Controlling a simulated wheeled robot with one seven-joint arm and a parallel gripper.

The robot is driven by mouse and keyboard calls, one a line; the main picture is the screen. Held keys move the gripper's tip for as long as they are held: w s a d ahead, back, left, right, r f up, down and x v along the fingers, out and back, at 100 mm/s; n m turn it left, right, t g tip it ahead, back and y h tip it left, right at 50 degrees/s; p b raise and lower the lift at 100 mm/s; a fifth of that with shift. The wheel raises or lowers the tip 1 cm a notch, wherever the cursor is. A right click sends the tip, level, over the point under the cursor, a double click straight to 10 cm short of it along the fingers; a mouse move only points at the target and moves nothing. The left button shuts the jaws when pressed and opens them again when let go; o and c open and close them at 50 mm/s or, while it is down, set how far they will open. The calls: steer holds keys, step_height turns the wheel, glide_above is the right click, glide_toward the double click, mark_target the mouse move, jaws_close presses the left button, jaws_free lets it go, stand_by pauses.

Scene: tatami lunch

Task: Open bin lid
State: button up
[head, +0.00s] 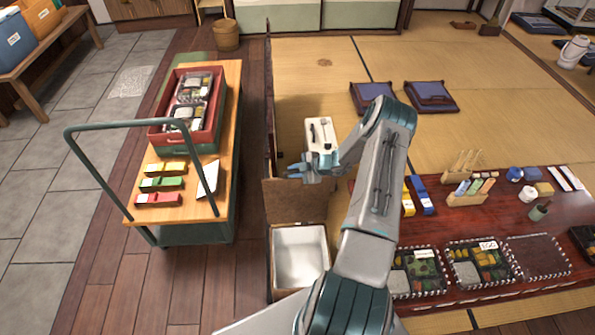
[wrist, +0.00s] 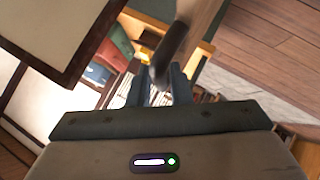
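The bin (head: 300,257) stands on the floor below the arm, with its pale interior showing from above. A brown wooden lid panel (head: 295,207) stands raised at the bin's far side. My gripper (head: 290,172) is just beyond the lid's upper edge in the head view, pointing left. In the wrist view its two blue-grey fingers (wrist: 158,88) are apart with a gap between them. A wooden panel with a dark bar (wrist: 170,52) lies in front of the fingertips there; I cannot tell whether they touch it. The gripper holds nothing that I can see.
A wooden cart (head: 215,180) with a green rail and red crate (head: 172,134) stands left. A thin partition (head: 270,100) runs behind the bin. A low table (head: 470,225) with lunch boxes stands right.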

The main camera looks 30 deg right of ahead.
steer(key=shift+o, duration=0.2)
steer(key=shift+s+a+f, duration=0.2)
steer(key=shift+f, duration=0.05)
steer(key=shift+s+d+r, duration=0.1)
steer(key=shift+d, duration=0.05)
steer(key=v, duration=1.3)
steer(key=shift+d+r+p, duration=0.25)
steer(key=shift+r+p, duration=0.05)
steer(key=shift+r, duration=0.15)
